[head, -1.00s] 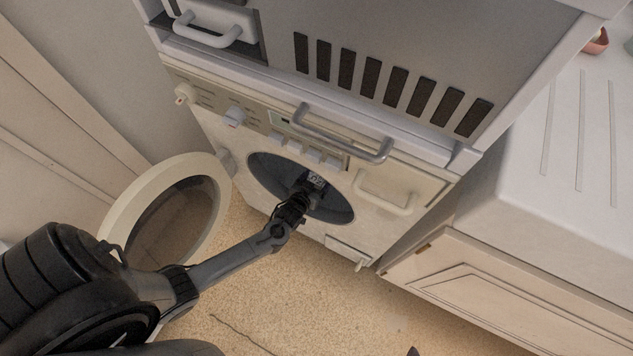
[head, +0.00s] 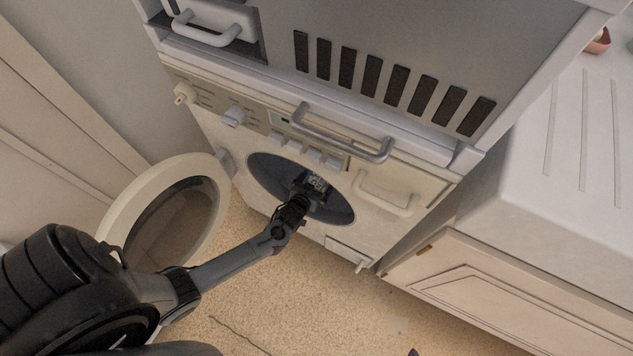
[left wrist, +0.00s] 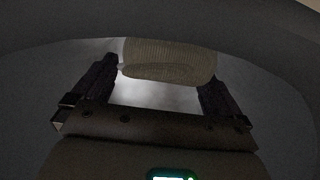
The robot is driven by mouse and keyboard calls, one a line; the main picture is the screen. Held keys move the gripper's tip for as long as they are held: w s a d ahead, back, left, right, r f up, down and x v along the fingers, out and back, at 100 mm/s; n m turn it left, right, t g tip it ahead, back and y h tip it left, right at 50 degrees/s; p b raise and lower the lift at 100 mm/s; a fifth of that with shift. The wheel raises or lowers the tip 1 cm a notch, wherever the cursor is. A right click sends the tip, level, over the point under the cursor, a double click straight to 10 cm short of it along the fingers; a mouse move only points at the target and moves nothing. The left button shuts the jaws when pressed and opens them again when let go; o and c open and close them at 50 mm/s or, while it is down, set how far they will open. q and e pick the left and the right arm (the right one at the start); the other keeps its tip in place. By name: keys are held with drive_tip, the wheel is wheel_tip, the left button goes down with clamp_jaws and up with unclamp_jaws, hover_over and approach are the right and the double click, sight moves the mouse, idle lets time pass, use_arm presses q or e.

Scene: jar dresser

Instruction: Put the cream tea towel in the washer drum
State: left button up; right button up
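The washer drum (head: 262,170) is a dark round opening in the front of the white washer (head: 225,150). Its round door (head: 118,207) stands open to the left. My left gripper (left wrist: 160,82) reaches inside the drum, and in the head view its fingers are hidden there. In the left wrist view the two fingers are wide apart. The cream tea towel (left wrist: 168,60), a ribbed, rolled-looking bundle, lies inside the drum at the fingertips, spanning about the gap between them. Whether the fingers touch it is unclear. My right gripper is not identifiable.
A grey unit with dark slots (head: 398,85) and a bar handle (head: 340,135) sits above the washer. A white-topped cabinet (head: 480,265) stands to the right. The speckled floor (head: 310,295) in front is mostly clear.

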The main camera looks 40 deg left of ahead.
use_arm(q)
drive_tip(key=shift+r+p, duration=0.35)
drive_tip(key=shift+r, duration=0.15)
drive_tip(key=p+v, duration=0.6)
drive_tip(key=v, duration=0.4)
drive_tip(key=shift+s+d+r, duration=0.15)
drive_tip(key=shift+s+r, duration=0.15)
drive_tip(key=s+d+r+m+g+h, duration=0.1)
drive_tip(key=s+d+r+g, duration=0.1)
drive_tip(key=r, duration=0.4)
drive_tip(key=s+d+r+m+g+h, duration=0.1)
drive_tip(key=s+d+r+m+g, duration=0.1)
drive_tip(key=s+r, duration=0.4)
drive_tip(key=s+d+r+m+g+h, duration=0.1)
drive_tip(key=s+d+r+g, duration=0.2)
drive_tip(key=s+r+g, duration=0.2)
wheel_tip(320, 180, up, 3)
drive_tip(key=shift+d+r+m+g, duration=0.1)
drive_tip(key=shift+d+m+g, duration=0.2)
drive_tip(key=shift+d+m, duration=0.1)
